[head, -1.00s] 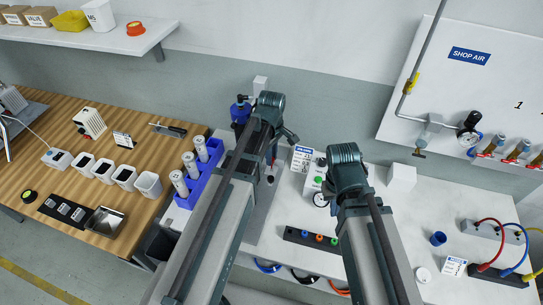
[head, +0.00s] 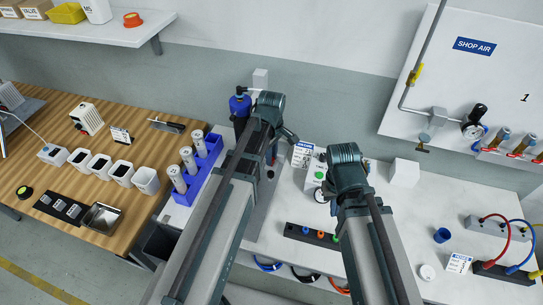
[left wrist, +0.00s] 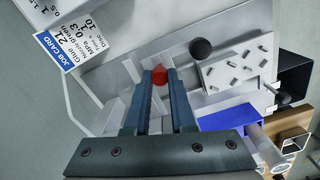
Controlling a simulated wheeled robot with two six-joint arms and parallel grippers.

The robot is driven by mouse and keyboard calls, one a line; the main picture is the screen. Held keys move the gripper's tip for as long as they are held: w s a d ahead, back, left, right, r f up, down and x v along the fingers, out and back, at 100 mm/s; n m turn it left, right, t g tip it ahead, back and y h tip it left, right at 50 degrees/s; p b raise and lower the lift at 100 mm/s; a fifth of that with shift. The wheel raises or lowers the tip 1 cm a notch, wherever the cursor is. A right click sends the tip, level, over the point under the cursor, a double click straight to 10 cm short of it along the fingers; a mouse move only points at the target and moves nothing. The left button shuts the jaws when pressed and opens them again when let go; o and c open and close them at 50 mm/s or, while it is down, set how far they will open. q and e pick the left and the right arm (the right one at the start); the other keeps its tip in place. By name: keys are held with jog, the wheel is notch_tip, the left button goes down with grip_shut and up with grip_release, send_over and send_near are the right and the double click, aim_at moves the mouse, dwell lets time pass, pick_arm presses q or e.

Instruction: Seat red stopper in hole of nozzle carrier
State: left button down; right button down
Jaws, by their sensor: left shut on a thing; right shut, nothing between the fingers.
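The red stopper (left wrist: 159,75) is between the tips of my left gripper (left wrist: 160,82) in the left wrist view, with the fingers shut on it. It is over a pale grey fixture with raised walls (left wrist: 130,88). The fingers hide part of that fixture, and I cannot make out the hole of the nozzle carrier or whether the stopper touches it. In the head view my left arm (head: 262,112) reaches to the back of the white bench and hides its gripper. My right arm (head: 346,165) hangs over the bench, its fingers mostly hidden behind the wrist.
A black ball knob (left wrist: 201,49) and a pale plate with several small pegs (left wrist: 237,70) lie close right of the stopper. A job card (left wrist: 72,35) is at upper left. A blue rack (head: 203,168) stands left of my left arm; a dark strip with coloured pieces (head: 312,236) lies between the arms.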

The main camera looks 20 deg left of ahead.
pick_arm(q)
jog(key=shift+f+b, duration=0.6)
jog(key=shift+f, duration=0.1)
jog(key=c, duration=0.7)
grip_release()
jog(key=shift+w+r, duration=0.15)
jog(key=shift+r, duration=0.05)
jog(key=shift+r+p, duration=0.55)
jog(key=shift+p, duration=0.2)
jog(key=r+p, duration=1.2)
jog(key=shift+s+r, duration=0.2)
jog(key=shift+s, duration=0.05)
